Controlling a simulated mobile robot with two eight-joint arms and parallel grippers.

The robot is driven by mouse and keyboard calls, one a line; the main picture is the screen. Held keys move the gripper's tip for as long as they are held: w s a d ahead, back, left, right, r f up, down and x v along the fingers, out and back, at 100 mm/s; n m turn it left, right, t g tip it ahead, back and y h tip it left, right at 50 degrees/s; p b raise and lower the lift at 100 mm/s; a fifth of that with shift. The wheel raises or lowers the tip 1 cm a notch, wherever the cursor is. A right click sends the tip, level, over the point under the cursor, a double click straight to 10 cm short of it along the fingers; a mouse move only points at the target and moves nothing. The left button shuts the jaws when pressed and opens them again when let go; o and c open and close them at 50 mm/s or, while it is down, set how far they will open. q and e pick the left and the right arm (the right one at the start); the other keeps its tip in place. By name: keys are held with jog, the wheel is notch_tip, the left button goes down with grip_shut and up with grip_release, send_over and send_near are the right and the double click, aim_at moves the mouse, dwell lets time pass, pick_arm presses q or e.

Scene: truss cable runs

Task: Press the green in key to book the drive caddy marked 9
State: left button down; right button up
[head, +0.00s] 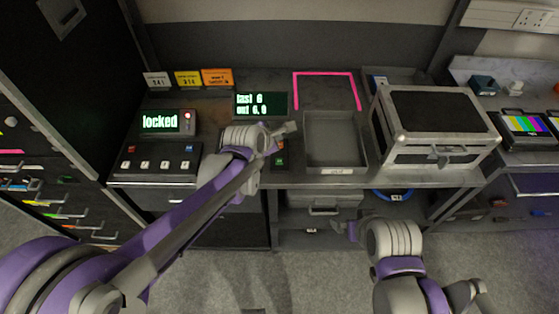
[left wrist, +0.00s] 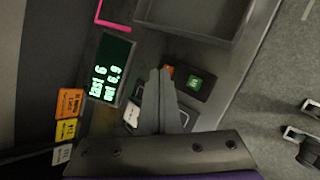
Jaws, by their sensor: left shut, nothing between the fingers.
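The green key (head: 280,160) sits on a small dark key box on the bench, just right of and below my left gripper in the head view. In the left wrist view the green key (left wrist: 194,82) lies beyond and right of the fingertips. My left gripper (head: 291,128) is shut and empty above the bench, apart from the key; its closed fingers also show in the left wrist view (left wrist: 160,78). A display (head: 260,105) shows "last 6" and "out 6, 9" in the left wrist view. I cannot make out a caddy marked 9. My right gripper (head: 345,230) is low, before the bench.
An orange key (left wrist: 168,71) is partly behind the fingers. An empty grey tray (head: 335,140) lies right of the key box, then a metal case (head: 435,125). A "locked" panel (head: 160,122) stands at left. A pink outline (head: 325,74) marks clear bench behind.

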pick_arm(q)
jog(key=b, duration=0.4)
send_over(277, 164)
notch_tip(277, 164, down, 8)
jog(key=shift+r, duration=0.15)
jog(key=shift+f+b, duration=0.3)
jog(key=shift+f, duration=0.25)
pick_arm(e)
notch_tip(277, 164, down, 7)
jog(key=s, duration=0.3)
jog(key=shift+r+g, duration=0.2)
jog(key=shift+g, duration=0.1)
pick_arm(q)
jog(key=shift+w, duration=0.15)
pick_arm(e)
jog(key=shift+w, duration=0.15)
pick_arm(q)
jog(key=shift+f, duration=0.1)
pick_arm(e)
jog(key=shift+f, duration=0.1)
pick_arm(q)
jog(key=shift+f+b, duration=0.3)
jog(key=shift+b, duration=0.05)
pick_arm(e)
jog(key=shift+s+f, duration=0.2)
jog(key=shift+f, duration=0.15)
